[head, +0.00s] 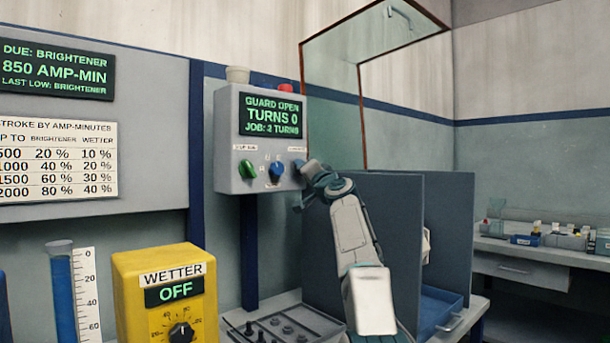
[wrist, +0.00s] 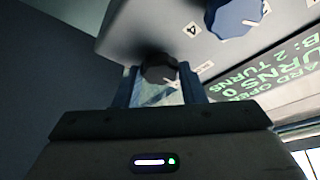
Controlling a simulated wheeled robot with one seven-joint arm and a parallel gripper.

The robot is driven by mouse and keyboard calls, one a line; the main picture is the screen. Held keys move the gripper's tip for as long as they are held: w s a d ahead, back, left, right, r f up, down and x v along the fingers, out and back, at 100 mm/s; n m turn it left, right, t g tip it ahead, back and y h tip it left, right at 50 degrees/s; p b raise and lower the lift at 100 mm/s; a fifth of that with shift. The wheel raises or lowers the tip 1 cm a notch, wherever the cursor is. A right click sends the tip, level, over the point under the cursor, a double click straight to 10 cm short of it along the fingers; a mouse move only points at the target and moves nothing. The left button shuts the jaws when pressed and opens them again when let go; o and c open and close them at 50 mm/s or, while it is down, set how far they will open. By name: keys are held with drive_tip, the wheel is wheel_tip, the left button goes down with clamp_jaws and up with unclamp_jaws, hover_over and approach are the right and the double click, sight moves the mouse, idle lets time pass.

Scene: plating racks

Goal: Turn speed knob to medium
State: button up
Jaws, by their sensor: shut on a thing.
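My gripper (head: 303,170) is at that right side and covers most of the dark knob in the head view. In the wrist view my gripper (wrist: 160,82) has one finger on each side of the dark knob (wrist: 158,67) and is shut on it. The blue knob (wrist: 237,17) is beside it, clear of the fingers. The dark knob's label and pointer setting cannot be read.
The box's display (head: 271,116) reads guard open, turns 0, job 2 turns. A yellow wetter box (head: 135,290) reading OFF stands lower left. Grey upright panels (head: 400,240) and a blue tray (head: 438,308) are right of my arm. A clear guard (head: 335,100) rises behind.

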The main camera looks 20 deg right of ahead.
drive_tip(key=shift+f, duration=0.1)
idle(0.3)
drive_tip(key=o, duration=1)
drive_tip(key=b+v, duration=1.2)
drive_tip(key=v, duration=0.1)
drive_tip(key=shift+s+f, duration=0.1)
drive_tip(key=shift+s, duration=0.25)
